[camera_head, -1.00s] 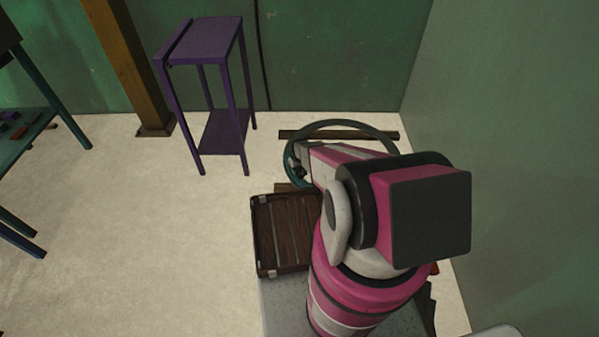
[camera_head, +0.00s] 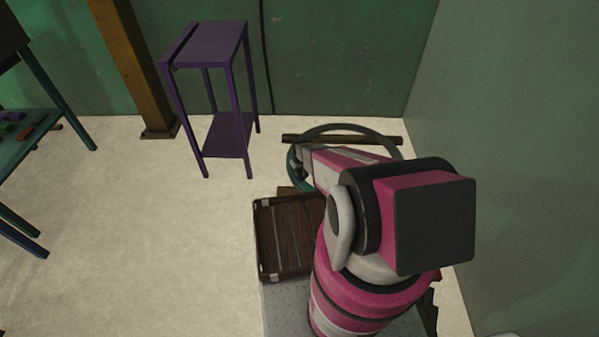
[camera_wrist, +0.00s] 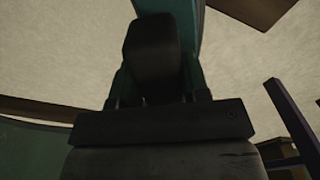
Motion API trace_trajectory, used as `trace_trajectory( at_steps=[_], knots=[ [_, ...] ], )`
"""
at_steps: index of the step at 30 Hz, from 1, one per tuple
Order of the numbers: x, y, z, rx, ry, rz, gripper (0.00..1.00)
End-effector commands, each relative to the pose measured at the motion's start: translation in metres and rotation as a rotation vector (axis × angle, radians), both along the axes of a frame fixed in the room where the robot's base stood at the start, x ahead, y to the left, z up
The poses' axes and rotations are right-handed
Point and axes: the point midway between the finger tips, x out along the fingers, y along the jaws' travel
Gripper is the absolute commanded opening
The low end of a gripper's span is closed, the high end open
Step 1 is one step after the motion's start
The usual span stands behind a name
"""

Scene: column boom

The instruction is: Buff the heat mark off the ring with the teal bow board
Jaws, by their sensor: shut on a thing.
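A large dark grey-green ring (camera_head: 352,128) stands near the back right wall in the head view. My arm hides much of its lower part. My gripper (camera_wrist: 152,35) is shut on a teal piece (camera_wrist: 206,35), which looks like the teal bow board; a dark finger covers its middle in the wrist view. In the head view my gripper (camera_head: 298,160) is at the ring's left side, where teal also shows. I cannot tell whether board and ring touch. No heat mark can be made out.
A purple stand (camera_head: 207,45) is left of the ring. A dark wooden crate (camera_head: 285,238) sits in front, beside my arm. A brown bar (camera_head: 293,138) lies on the floor behind the ring. A teal table (camera_head: 30,132) is far left. Open floor lies between.

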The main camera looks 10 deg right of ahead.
Motion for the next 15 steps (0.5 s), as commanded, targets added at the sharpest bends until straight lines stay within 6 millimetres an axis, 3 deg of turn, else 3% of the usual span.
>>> trace_trajectory(
  at_steps=[15],
  knots=[
    [-0.031, -0.010, -0.002, -0.004, 0.014, 0.002, 0.14]
  ],
)
